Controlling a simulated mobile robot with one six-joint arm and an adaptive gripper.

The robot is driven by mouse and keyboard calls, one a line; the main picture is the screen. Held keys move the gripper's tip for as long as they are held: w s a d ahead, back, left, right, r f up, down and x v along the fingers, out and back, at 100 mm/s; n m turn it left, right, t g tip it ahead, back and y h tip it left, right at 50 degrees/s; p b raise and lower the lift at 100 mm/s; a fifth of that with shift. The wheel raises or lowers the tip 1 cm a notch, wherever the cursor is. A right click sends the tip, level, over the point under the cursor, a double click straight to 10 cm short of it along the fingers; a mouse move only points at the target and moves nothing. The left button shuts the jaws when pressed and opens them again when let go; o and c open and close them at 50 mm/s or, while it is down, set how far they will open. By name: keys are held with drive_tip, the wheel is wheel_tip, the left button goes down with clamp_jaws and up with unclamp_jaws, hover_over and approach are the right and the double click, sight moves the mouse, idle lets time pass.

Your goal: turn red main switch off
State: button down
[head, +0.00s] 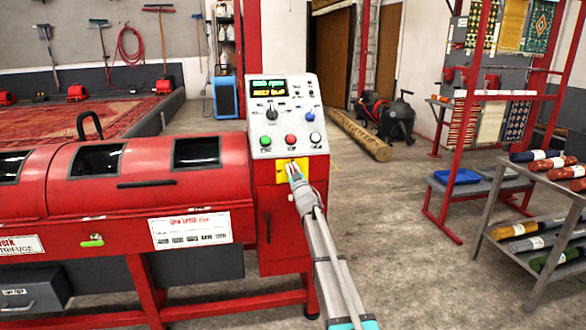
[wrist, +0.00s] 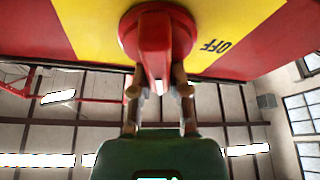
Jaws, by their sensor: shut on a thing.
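The red main switch (wrist: 155,40) is a round red knob with a raised grip on a yellow plate, large in the wrist view. An OFF label (wrist: 215,46) is printed on the plate to its right and looks upside down. My gripper (wrist: 159,84) has one finger on each side of the raised grip and is shut on it. In the head view, my gripper (head: 294,172) reaches the yellow plate (head: 283,166) on the front of the red machine, below the control panel, and hides most of the switch.
The grey control panel (head: 287,118) above has buttons, a selector and a small display. The long red machine (head: 150,190) fills the left. A trolley with rolled rugs (head: 545,230) and a red rack (head: 465,140) stand at right. The floor between (head: 400,230) is clear.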

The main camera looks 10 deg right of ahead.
drive_tip(key=n, duration=0.1)
drive_tip(key=n+y, duration=0.1)
drive_tip(key=n, duration=0.1)
drive_tip(key=n+g+y, duration=0.1)
drive_tip(key=n, duration=0.1)
drive_tip(key=shift+a+f+p, duration=0.15)
drive_tip(key=shift+a+p, duration=0.15)
drive_tip(key=shift+p, duration=0.1)
drive_tip(key=n+g, duration=0.1)
drive_tip(key=n, duration=0.2)
drive_tip(key=n+g+y+p, duration=0.1)
drive_tip(key=n, duration=0.1)
drive_tip(key=f+n+g+y+p, duration=0.1)
drive_tip(key=n, duration=0.2)
drive_tip(key=shift+a+n, duration=0.3)
drive_tip(key=shift+a, duration=0.1)
drive_tip(key=shift+w+f+n+g+p, duration=0.1)
drive_tip(key=shift+f+n+g+p, duration=0.25)
drive_tip(key=shift+n, duration=0.45)
drive_tip(key=shift+f+n+g+p, duration=0.15)
drive_tip(key=shift+n+g+p, duration=0.25)
drive_tip(key=shift+n, duration=0.4)
drive_tip(key=c, duration=0.6)
unclamp_jaws()
drive_tip(key=shift+f, duration=0.1)
drive_tip(key=shift+a, duration=0.1)
